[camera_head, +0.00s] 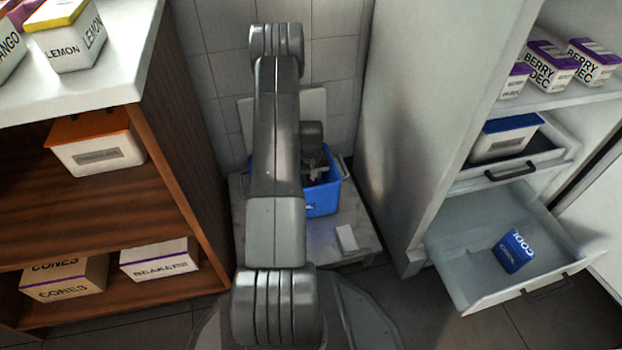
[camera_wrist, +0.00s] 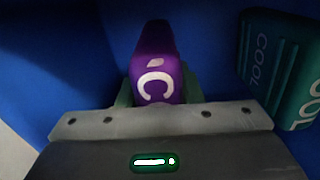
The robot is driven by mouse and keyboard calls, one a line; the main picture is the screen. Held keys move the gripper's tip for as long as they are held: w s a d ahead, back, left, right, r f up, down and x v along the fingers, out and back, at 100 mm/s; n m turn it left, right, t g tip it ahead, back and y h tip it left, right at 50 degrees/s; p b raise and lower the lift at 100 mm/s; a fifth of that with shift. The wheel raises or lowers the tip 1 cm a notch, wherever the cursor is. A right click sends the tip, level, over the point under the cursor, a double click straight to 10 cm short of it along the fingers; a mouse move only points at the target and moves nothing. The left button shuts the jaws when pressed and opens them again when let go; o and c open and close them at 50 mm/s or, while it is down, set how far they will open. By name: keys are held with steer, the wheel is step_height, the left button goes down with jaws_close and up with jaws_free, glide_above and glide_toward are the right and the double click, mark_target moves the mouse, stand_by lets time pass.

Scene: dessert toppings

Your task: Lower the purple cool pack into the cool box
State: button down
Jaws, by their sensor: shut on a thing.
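The purple cool pack (camera_wrist: 155,58) shows a white letter C in the wrist view. My gripper (camera_wrist: 155,95) is shut on it. Blue walls fill the view around the pack, so it is inside the blue cool box; whether it touches the floor I cannot tell. A teal cool pack (camera_wrist: 284,65) stands in the box to the right, apart from the purple one. In the head view the cool box (camera_head: 322,198) stands on a low grey stand, partly hidden behind my arm. My gripper (camera_head: 314,180) is down in the box there, mostly hidden.
A small white block (camera_head: 346,238) lies on the stand (camera_head: 338,244) in front of the box. A wooden shelf (camera_head: 190,150) stands left. A white cabinet (camera_head: 420,100) stands close on the right, with an open drawer (camera_head: 470,285) holding a blue cool pack (camera_head: 514,251).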

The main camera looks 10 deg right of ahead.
steer(key=shift+f, duration=0.4)
steer(key=c, duration=0.9)
jaws_free()
steer(key=shift+r, duration=0.15)
step_height(320, 180, up, 14)
steer(key=p, duration=0.5)
steer(key=shift+f, duration=0.2)
steer(key=shift+f, duration=0.1)
